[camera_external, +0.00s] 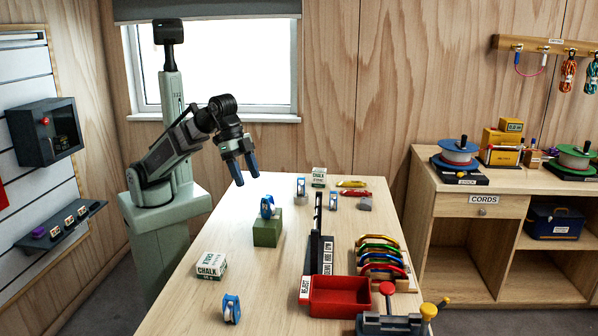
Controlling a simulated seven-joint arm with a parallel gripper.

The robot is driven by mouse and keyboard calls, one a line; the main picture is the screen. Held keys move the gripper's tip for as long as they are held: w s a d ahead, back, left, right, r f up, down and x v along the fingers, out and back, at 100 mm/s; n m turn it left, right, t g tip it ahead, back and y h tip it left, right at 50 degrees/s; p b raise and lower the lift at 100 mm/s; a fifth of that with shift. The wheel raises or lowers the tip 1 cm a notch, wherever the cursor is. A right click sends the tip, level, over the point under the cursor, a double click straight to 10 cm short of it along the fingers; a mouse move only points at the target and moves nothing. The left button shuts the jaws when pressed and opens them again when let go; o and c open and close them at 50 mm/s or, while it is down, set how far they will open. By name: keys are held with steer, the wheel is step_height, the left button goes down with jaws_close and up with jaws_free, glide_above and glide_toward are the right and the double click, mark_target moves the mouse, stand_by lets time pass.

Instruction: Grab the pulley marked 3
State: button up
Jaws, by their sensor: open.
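Several blue-and-white pulleys are on the light wooden table (215,235). One pulley (267,207) sits on a green block (267,232). Another pulley (231,309) is at the near left of the table. Two small pulleys (300,187) (333,201) are farther back, near the middle; the left one is at a grey block. The numbers on the pulleys are too small to read, so I cannot tell which is marked 3. My gripper (247,178) is open and empty, fingers pointing down, above the table's far left, behind and left of the pulley on the green block.
Chalk boxes stand at the near left (211,266) and far back (319,178). A tall black stand (320,245), a red tray (340,296) and a rack of coloured carabiners (381,257) fill the right side. The left-middle tabletop is mostly clear.

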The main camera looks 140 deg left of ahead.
steer(key=w+d+f+m+g+h, duration=0.15)
steer(key=w+d+f, duration=0.35)
steer(key=w+d, duration=0.75)
steer(key=n+h, duration=0.4)
steer(key=n, duration=2)
glide_toward(231, 295)
steer(key=shift+m+y, duration=0.25)
steer(key=x, duration=1.2)
steer(key=shift+d+r, duration=0.1)
steer(key=shift+d, duration=0.1)
steer(key=shift+c, duration=0.4)
steer(key=c, duration=1)
